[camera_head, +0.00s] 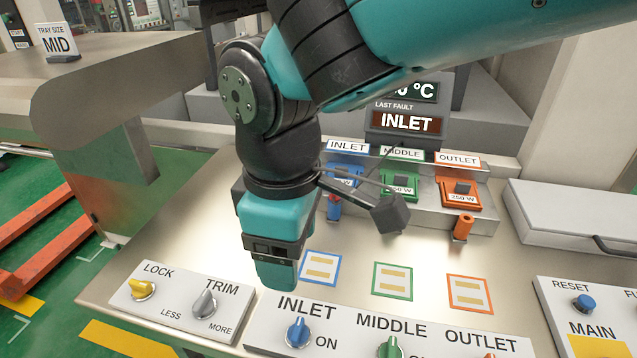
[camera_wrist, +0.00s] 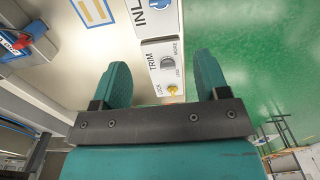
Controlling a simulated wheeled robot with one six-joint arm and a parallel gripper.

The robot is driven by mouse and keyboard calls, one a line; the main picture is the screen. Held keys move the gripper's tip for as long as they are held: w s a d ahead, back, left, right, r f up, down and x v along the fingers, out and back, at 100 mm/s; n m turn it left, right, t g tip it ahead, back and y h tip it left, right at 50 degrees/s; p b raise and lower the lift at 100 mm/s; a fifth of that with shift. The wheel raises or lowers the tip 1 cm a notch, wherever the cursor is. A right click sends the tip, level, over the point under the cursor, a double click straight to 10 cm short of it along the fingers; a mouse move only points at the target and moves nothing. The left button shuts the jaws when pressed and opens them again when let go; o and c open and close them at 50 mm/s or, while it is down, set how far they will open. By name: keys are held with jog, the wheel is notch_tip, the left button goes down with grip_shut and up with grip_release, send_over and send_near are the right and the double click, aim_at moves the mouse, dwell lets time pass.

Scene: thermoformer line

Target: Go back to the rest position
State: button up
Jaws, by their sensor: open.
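My gripper (camera_head: 277,278) hangs at the end of my teal and black arm, above the metal bench, near the left edge of the blue-outlined square. In the wrist view my gripper (camera_wrist: 161,62) shows two teal fingers spread apart with nothing between them. The TRIM and LOCK panel lies beyond the gap, below the fingers. My arm comes in from the upper right of the head view and hides part of the bench's back.
The LOCK/TRIM panel (camera_head: 178,304) and the INLET/MIDDLE/OUTLET knob panel (camera_head: 450,352) line the front edge. Coloured modules, such as the orange one (camera_head: 459,188), stand behind. A grey box (camera_head: 580,217) is at right. A large grey machine body (camera_head: 110,90) stands at left.

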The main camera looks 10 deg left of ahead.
jog(key=shift+d, duration=0.1)
jog(key=w+d+r+m+y, duration=0.1)
jog(key=d+m, duration=0.2)
jog(key=d, duration=0.4)
jog(key=d+r+m+y, duration=0.1)
jog(key=d+r+m, duration=0.1)
jog(key=d, duration=0.6)
jog(key=s+d+m+y, duration=0.2)
jog(key=s+d+m, duration=0.3)
jog(key=d, duration=0.2)
jog(key=shift+s+d+f, duration=0.25)
jog(key=shift+s+f, duration=0.05)
jog(key=shift+f, duration=0.05)
